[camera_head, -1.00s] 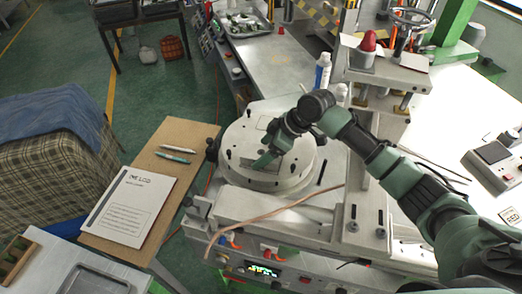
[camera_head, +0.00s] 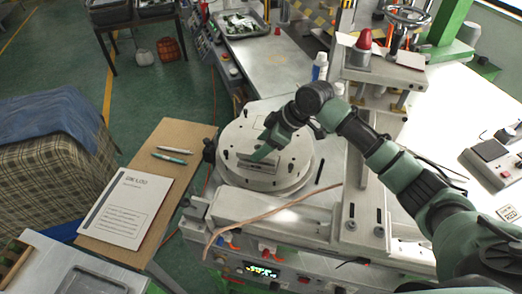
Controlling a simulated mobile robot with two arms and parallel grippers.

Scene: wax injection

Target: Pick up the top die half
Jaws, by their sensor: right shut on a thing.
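My right gripper (camera_head: 262,153) reaches down from the right over the pale round plate (camera_head: 236,138) of the machine. It is shut on a flat grey block, the top die half (camera_head: 259,164), near the plate's front middle. The block is small in the picture, and the fingers and wrist partly cover it. I cannot tell whether it touches the plate or hangs just above it. My left gripper is not in view.
Several dark studs stand around the plate. A brown cable (camera_head: 275,211) crosses the machine in front. A board with a booklet (camera_head: 127,207) and two pens lies left. A red-topped post (camera_head: 364,40) and white bottles stand behind.

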